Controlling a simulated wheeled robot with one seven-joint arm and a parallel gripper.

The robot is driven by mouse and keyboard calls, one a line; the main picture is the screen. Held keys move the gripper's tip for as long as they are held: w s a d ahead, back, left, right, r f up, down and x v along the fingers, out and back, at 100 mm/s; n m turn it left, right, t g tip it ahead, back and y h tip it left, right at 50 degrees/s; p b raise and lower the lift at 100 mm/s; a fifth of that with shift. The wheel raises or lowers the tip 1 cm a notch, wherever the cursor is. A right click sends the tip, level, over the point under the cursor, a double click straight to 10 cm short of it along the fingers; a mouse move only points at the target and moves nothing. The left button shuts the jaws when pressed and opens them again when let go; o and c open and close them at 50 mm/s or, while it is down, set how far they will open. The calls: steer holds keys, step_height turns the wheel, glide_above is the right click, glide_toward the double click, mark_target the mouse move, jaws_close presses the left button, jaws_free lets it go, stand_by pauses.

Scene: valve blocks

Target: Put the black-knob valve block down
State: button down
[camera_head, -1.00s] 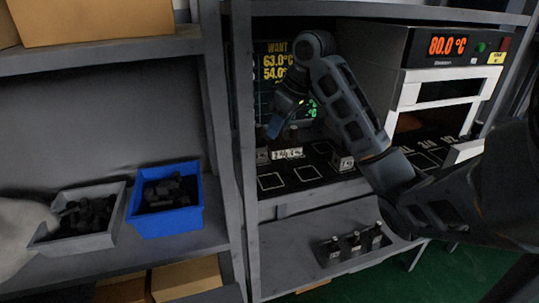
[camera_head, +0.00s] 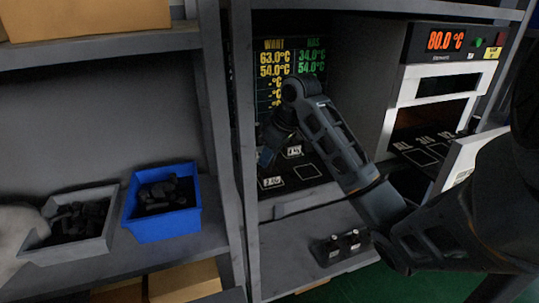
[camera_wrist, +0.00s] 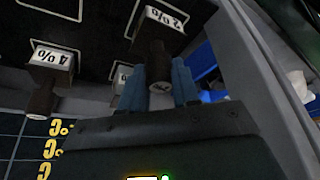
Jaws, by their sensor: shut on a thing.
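My gripper (camera_head: 267,157) is over the dark bench surface in the middle bay. In the wrist view its two blue fingers (camera_wrist: 158,85) are shut on the dark knob of the black-knob valve block (camera_wrist: 156,62). A white plate above that knob seems to read 2 %. Whether the block's base touches the bench surface (camera_wrist: 95,25) cannot be told. Another valve block (camera_wrist: 45,75), with a 4 % plate and a brown knob, is beside it on the left. A third block's plate (camera_wrist: 122,77) is partly hidden behind the fingers.
White squares mark the bench. A rack (camera_head: 340,247) with knobbed pieces is on the lower shelf, partly behind my arm. A machine (camera_head: 440,65) reading 80.0 °C is at the right. A display (camera_head: 290,65) is behind. Blue (camera_head: 163,226) and grey (camera_head: 72,250) bins are left.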

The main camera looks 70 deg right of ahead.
steer(key=c, duration=1.3)
jaws_free()
steer(key=shift+f, duration=0.15)
steer(key=o, duration=0.5)
steer(key=shift+r, duration=0.35)
steer(key=p+v, duration=0.2)
steer(key=v, duration=0.9)
steer(key=shift+s+a+r+p, duration=0.1)
steer(key=shift+s+r+p, duration=0.2)
steer(key=shift+p, duration=0.1)
